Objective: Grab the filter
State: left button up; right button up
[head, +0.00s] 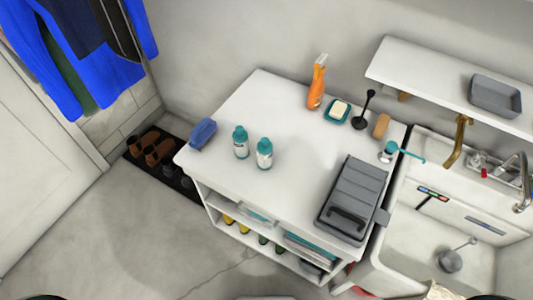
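No object is plainly recognisable as a filter. A small grey round item with a thin handle (451,260) lies in the white sink basin (400,250) at the lower right; I cannot tell whether it is a strainer or a plunger. A black item with a round base (360,122) stands upright at the back of the white counter (225,175). Neither of my grippers is in view.

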aim_at(264, 148)
jog(key=i+j, duration=0.1)
jog(key=j, duration=0.4)
jog(key=i+j, duration=0.1)
jog(key=j, duration=0.4)
jog(key=i+j, duration=0.15)
jog(key=j, duration=0.4)
jog(key=z, duration=1.55)
